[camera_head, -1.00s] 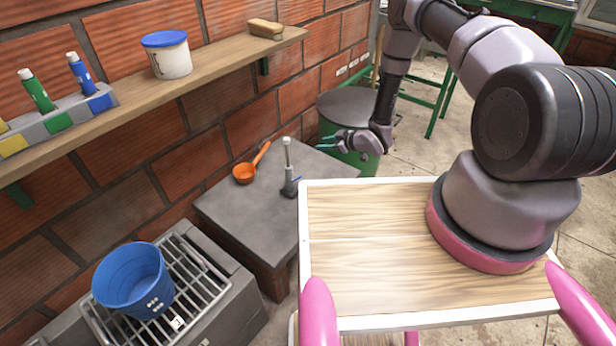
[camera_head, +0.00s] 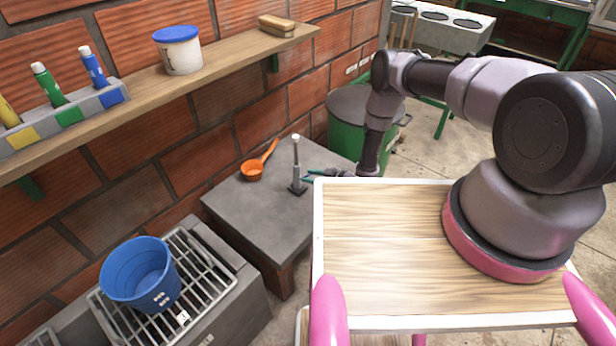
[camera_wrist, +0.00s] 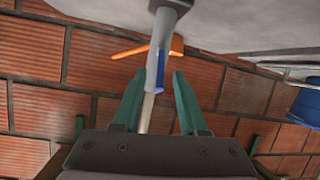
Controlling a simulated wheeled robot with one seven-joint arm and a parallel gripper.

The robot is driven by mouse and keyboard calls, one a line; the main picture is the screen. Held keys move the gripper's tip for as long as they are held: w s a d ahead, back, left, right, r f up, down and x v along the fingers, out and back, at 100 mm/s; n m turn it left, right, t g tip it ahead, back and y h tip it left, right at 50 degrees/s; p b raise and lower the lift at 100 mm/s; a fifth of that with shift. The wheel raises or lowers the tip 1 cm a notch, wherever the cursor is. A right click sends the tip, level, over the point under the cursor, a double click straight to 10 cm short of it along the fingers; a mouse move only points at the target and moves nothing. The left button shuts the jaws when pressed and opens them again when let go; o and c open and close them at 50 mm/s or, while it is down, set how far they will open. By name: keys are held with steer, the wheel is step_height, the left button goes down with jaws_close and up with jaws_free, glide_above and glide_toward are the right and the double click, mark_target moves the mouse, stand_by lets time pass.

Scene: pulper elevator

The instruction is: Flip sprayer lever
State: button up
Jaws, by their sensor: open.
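The sprayer (camera_head: 297,168) is a thin grey upright post on a dark base, standing on the grey block. In the wrist view, which looks upside down, the sprayer (camera_wrist: 161,45) has a blue strip (camera_wrist: 161,78) on its side, likely the lever. My gripper (camera_head: 312,175) has teal fingers and is beside the sprayer, to its right, low over the block. In the wrist view my gripper (camera_wrist: 159,76) is open, and the post lines up between its fingers. I cannot tell whether they touch it.
An orange ladle (camera_head: 254,172) lies on the grey block (camera_head: 262,215), left of the sprayer. A blue bucket (camera_head: 140,275) stands on a metal rack. A brick wall with a wooden shelf (camera_head: 215,63) runs behind. A green bin (camera_head: 346,130) stands beyond the block.

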steer(key=shift+x, duration=0.85)
